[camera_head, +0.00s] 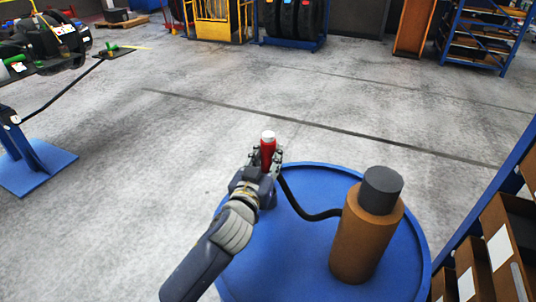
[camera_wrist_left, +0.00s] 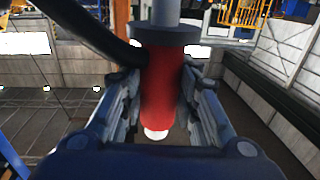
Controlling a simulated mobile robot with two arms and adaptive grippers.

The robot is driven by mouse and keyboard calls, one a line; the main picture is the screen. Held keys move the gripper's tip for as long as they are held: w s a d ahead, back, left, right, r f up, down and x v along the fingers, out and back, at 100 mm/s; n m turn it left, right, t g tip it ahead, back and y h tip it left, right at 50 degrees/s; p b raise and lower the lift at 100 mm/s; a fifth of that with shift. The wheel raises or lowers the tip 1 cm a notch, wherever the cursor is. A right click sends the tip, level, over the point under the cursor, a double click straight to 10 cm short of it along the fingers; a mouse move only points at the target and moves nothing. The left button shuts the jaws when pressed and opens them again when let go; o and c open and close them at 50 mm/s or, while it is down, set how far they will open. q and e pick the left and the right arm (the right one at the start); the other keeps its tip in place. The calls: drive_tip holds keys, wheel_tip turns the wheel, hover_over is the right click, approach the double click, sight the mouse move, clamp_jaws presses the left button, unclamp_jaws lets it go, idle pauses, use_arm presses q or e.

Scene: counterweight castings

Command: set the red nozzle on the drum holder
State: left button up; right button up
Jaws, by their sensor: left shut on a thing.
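The red nozzle (camera_head: 267,152) has a white tip and is held in my left gripper (camera_head: 266,160) above the far left rim of the blue drum. In the left wrist view the nozzle (camera_wrist_left: 165,90) lies between the two fingers of my left gripper (camera_wrist_left: 163,105), which are shut on it. A black hose (camera_head: 308,214) runs from the nozzle toward the brown cylinder with a dark grey cap (camera_head: 367,232) on the blue drum top (camera_head: 290,262). I cannot make out which part is the drum holder. My right gripper is not in view.
A blue rack with brown bins (camera_head: 498,240) stands close at the right. A blue stand (camera_head: 38,165) with a black machine is at the left. Tyres (camera_head: 290,18) and a yellow cage (camera_head: 216,20) are at the back. The middle floor is clear.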

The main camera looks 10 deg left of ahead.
sight(266, 172)
use_arm(q)
drive_tip(key=shift+f, duration=0.25)
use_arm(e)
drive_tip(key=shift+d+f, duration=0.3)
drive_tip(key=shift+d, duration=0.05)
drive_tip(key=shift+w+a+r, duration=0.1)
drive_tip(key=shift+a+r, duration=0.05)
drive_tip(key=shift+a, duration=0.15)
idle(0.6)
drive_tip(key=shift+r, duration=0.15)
use_arm(q)
drive_tip(key=shift+f, duration=0.15)
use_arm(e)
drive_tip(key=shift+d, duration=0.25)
use_arm(q)
drive_tip(key=shift+f+b, duration=0.75)
drive_tip(key=shift+f, duration=0.25)
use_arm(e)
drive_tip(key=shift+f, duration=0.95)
use_arm(q)
drive_tip(key=shift+f+b, duration=0.5)
drive_tip(key=shift+f, duration=0.1)
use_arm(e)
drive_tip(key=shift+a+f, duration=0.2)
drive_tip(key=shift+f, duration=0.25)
